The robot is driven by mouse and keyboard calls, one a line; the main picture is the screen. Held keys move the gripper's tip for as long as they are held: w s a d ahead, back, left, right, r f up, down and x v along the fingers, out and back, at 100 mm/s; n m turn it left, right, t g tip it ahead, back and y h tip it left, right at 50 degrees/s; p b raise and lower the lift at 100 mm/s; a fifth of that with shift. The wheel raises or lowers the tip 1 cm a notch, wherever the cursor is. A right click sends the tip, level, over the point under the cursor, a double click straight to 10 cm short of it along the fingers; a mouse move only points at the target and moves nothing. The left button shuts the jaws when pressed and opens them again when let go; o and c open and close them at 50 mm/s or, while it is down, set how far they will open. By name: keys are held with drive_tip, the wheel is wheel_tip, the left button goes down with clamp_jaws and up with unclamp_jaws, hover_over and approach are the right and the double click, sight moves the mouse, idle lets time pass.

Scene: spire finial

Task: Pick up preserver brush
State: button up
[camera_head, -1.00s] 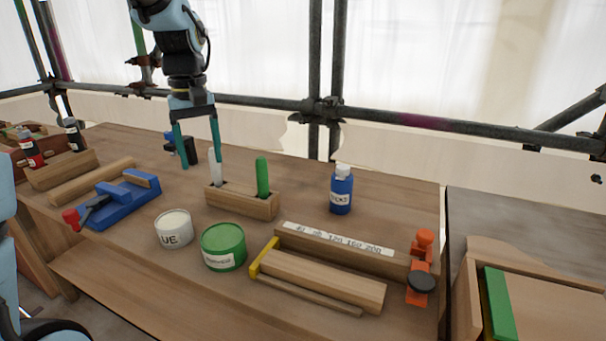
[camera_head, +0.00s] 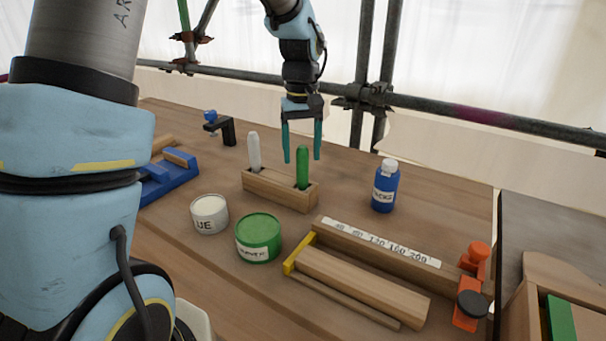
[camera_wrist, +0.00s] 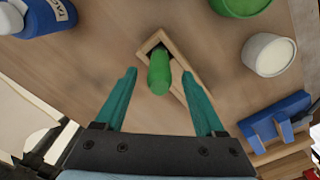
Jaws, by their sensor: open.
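The preserver brush is most likely the green-handled one (camera_head: 303,166), standing upright in a wooden holder (camera_head: 270,196) beside a white-handled brush (camera_head: 254,150). No label on the handle is readable. My gripper (camera_head: 302,160) is open above the holder, its fingers pointing down around the top of the green handle in the head view. In the wrist view, the green handle (camera_wrist: 159,72) appears between and just beyond the open fingertips of my gripper (camera_wrist: 160,75). The fingers do not appear to touch it. The brush's bristles are hidden in the holder.
A green tin (camera_head: 258,238) and a white tin (camera_head: 209,214) stand in front of the holder. A blue bottle (camera_head: 385,187) stands to the right. A blue tool (camera_head: 170,178) lies left.

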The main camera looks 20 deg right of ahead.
sight(302, 162)
wheel_tip(302, 162, down, 3)
drive_tip(key=shift+s+f, duration=0.1)
drive_tip(key=shift+s, duration=0.05)
clamp_jaws()
idle(0.5)
